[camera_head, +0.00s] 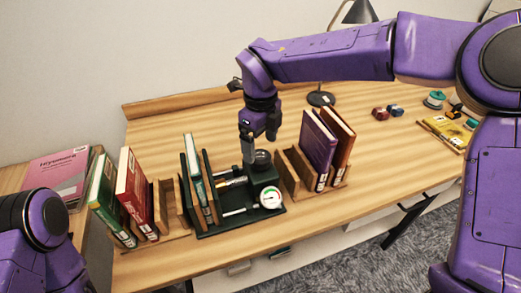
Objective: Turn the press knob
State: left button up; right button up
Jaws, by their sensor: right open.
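The book press (240,213) is a dark green device on the wooden table, with metal rods and a round white gauge (270,198) at its front right. Upright books (195,172) stand between its plates on the left. A dark round knob (263,157) sits on top of the press body. My right gripper (258,140) points down just above the knob, open, with a finger reaching down beside it. I cannot tell whether it touches the knob. My left arm shows only at the lower left, its gripper out of view.
A wooden rack with green and red books (133,190) stands left of the press. Another rack with purple and brown books (320,145) stands close on the right. A pink book (57,170), a lamp (320,98) and a yellow tray (446,133) lie farther off.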

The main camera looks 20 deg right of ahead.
aim_at(260, 155)
jog(key=f, duration=0.3)
jog(key=shift+w+f, duration=0.15)
jog(key=shift+w, duration=0.15)
jog(key=shift+f, duration=0.4)
jog(key=shift+s, duration=0.15)
jog(key=c, duration=1.1)
jog(key=shift+o, duration=0.2)
jog(key=shift+m, duration=0.3)
